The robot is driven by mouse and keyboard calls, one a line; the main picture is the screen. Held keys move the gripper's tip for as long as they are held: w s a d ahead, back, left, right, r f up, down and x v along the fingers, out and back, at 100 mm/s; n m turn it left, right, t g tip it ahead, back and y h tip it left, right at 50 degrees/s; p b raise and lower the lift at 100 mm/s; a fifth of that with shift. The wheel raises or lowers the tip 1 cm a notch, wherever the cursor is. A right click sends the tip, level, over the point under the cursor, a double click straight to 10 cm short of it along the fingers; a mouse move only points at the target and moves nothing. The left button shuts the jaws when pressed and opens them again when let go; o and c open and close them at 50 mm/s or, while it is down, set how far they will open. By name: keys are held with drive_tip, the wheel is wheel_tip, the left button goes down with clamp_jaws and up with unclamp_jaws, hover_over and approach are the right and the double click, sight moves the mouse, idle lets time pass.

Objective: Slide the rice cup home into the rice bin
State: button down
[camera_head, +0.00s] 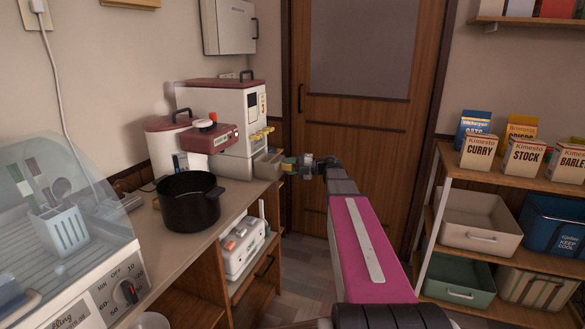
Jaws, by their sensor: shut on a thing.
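The rice bin (229,105) is a tall white dispenser with a dark red lid and yellow levers, at the back end of the counter. The rice cup (267,165) is a small pale drawer-like box low at the bin's right side, sticking out over the counter's end. My gripper (287,164) is at the cup's outer side, shut on it, with my arm reaching in from the lower right. The fingertips are small and partly hidden, and I cannot see how deep the cup sits in the bin.
A red and white appliance (210,136) and a black pot (189,205) stand on the counter left of the bin. A dish dryer (60,235) is at the near left. A wooden door (353,130) is behind my gripper. A shelf with cartons (480,152) and bins stands at the right.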

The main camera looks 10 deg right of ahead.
drive_tip(key=shift+w+a, duration=0.7)
drive_tip(key=shift+a, duration=0.35)
drive_tip(key=shift+w+a, duration=0.7)
drive_tip(key=shift+a, duration=0.35)
drive_tip(key=shift+w+a, duration=0.7)
drive_tip(key=shift+a, duration=0.35)
drive_tip(key=shift+w+a, duration=0.65)
drive_tip(key=shift+a, duration=0.3)
drive_tip(key=c, duration=0.7)
unclamp_jaws()
